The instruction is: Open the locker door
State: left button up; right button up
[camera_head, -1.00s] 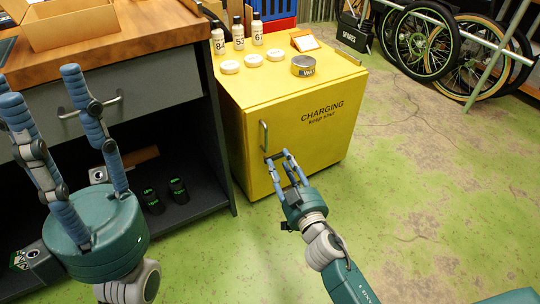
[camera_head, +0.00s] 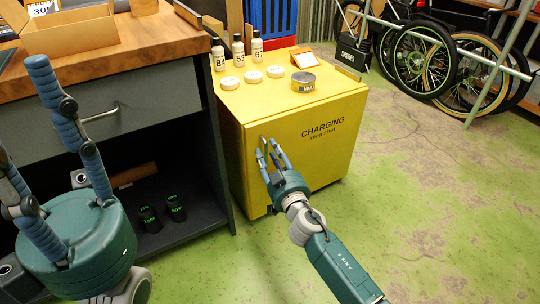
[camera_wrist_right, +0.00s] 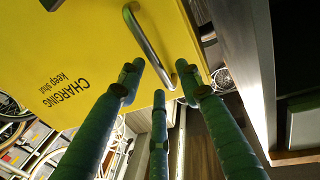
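The yellow locker (camera_head: 300,160) stands right of the workbench, its front door marked "CHARGING keep shut". The door looks shut. Its metal bar handle (camera_wrist_right: 147,42) is near the door's left edge in the head view. My right gripper (camera_head: 270,149) is at this handle, its fingers pointing at the door. In the right wrist view my right gripper (camera_wrist_right: 163,82) has its fingers apart, on either side of the handle's lower end; contact cannot be told. My left gripper (camera_head: 22,105) is open and empty in front of the workbench, away from the locker.
White round tins (camera_head: 252,76), bottles (camera_head: 238,48) and a metal wax tin (camera_head: 303,82) stand on the locker top. The workbench (camera_head: 130,60) is close on the left. The green floor (camera_head: 420,190) right and front of the locker is clear. Bicycle wheels (camera_head: 425,58) stand behind.

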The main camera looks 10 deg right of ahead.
grip_shut()
jog(key=shift+s+d, duration=0.1)
